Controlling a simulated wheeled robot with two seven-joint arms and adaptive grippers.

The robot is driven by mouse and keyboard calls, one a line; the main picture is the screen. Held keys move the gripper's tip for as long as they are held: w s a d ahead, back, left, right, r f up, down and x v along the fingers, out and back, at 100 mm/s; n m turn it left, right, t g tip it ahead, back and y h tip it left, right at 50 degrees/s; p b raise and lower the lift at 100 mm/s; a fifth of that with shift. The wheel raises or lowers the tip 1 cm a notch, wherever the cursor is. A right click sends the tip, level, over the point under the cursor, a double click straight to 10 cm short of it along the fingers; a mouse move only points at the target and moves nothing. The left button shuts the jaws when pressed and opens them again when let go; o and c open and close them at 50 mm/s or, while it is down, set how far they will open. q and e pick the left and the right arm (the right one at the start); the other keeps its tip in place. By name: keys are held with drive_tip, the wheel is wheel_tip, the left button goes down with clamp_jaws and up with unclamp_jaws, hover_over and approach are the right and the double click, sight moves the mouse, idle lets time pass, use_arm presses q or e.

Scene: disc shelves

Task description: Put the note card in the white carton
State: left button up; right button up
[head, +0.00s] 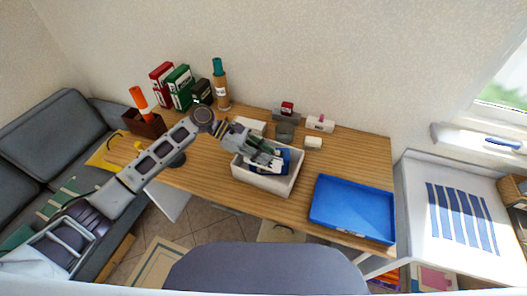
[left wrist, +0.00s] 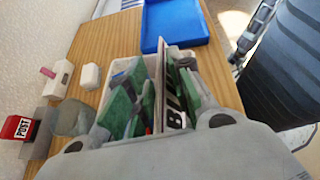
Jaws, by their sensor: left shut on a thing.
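The white carton (head: 264,184) stands open on the wooden table, with dark blue items inside. It also shows in the left wrist view (left wrist: 122,64), partly hidden by my fingers. My left gripper (head: 273,160) reaches over the carton, its fingertips at or inside the opening. It is shut on a thin flat piece, which I take to be the note card (left wrist: 161,75), seen nearly edge-on between the green-padded fingers. Its lower end is hidden, so I cannot tell whether it touches the carton's floor. My right gripper is not in view.
A blue tray (head: 352,208) lies right of the carton. A chair back (head: 265,270) is in front.

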use_arm(q)
drive_tip(key=o, duration=0.7)
drive_tip(key=shift+r, duration=0.15)
drive_tip(key=shift+r+b, duration=0.25)
drive_tip(key=shift+b, duration=0.2)
drive_tip(key=shift+w+a+r, duration=0.1)
drive_tip(key=shift+a+r, duration=0.2)
drive_tip(key=v, duration=1.1)
drive_tip(key=shift+a+r+b, duration=0.15)
drive_tip(key=shift+r+b, duration=0.05)
drive_tip(key=shift+b, duration=0.15)
